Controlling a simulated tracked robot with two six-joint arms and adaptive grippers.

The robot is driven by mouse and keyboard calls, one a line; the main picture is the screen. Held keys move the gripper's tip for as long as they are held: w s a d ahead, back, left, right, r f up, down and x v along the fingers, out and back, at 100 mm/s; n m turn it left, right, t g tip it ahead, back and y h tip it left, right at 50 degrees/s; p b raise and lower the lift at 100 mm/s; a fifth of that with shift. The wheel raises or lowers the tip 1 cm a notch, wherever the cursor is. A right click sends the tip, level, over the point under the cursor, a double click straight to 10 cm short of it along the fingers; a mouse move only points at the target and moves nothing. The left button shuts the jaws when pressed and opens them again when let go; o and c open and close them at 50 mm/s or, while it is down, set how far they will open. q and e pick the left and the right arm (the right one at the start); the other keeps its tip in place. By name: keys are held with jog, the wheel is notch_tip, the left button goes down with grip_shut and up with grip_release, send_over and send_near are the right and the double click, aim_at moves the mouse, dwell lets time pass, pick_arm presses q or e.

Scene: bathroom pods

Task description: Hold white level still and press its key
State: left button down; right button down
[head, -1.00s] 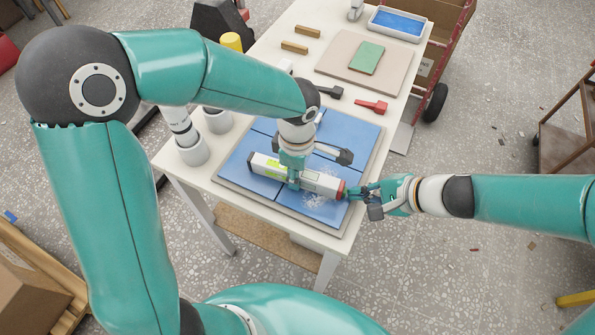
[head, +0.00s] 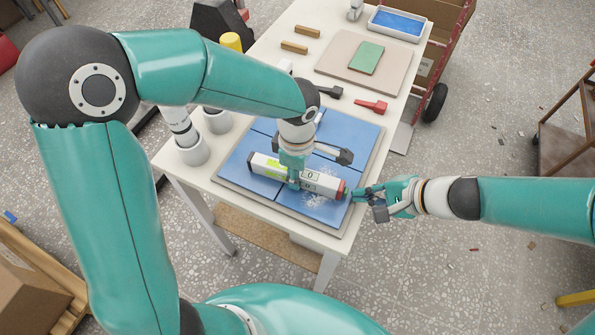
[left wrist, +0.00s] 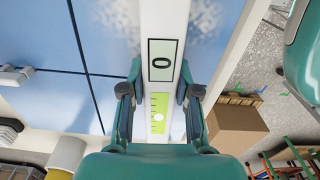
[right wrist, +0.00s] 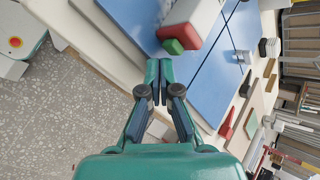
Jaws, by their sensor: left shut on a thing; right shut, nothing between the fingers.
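The white level (head: 327,184) lies across the blue tiles, with a red end cap (right wrist: 199,14) and a small green key (right wrist: 173,46) on its right end. Its display (left wrist: 161,60) shows a 0, and a yellow-green vial (left wrist: 158,113) with a pale bubble is below that in the left wrist view. My left gripper (head: 295,181) is shut on the level's middle, fingers on either side. My right gripper (head: 355,196) is shut and empty, just off the level's right end. In the right wrist view its tips (right wrist: 160,87) are apart from the key.
Blue tiles (head: 355,133) lie on a board on the white table (head: 186,180). White cups stand at the left.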

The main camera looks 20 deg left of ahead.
jog(key=d, duration=0.6)
dwell(0.4)
pick_arm(q)
jog(key=c, duration=0.8)
grip_release()
jog(key=shift+o, duration=0.2)
jog(key=shift+r, duration=0.15)
